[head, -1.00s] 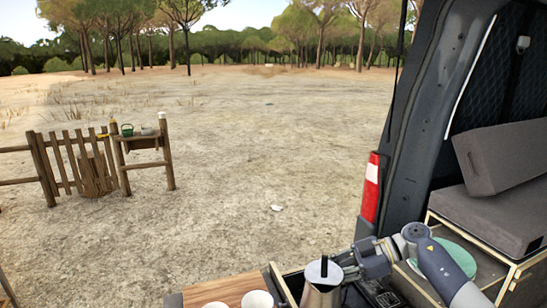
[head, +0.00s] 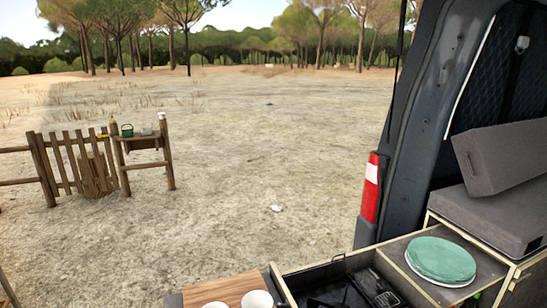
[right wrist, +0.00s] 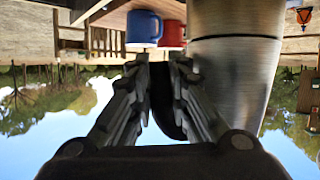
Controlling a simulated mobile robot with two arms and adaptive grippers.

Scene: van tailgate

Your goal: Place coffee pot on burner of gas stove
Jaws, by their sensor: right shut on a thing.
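The coffee pot (right wrist: 236,60) is a brushed-metal vessel at the upper right of the right wrist view, close to my right gripper (right wrist: 163,68). My right gripper is shut on the pot's dark handle (right wrist: 166,105), which is partly hidden by the fingers. The wrist picture is upside down, with sky at the bottom. Neither the pot nor my right arm is in the head view. In the head view, a black stove-like surface (head: 338,295) lies in the compartment at the bottom edge, cut off by the frame. I cannot make out a burner. My left gripper is out of view.
Green plates (head: 440,260) lie in the right compartment. A wooden board (head: 232,286) carries two white cups (head: 258,300) at the bottom. The van's side (head: 405,150) rises at right. The wrist view shows a blue mug (right wrist: 143,28) and a red mug (right wrist: 172,36).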

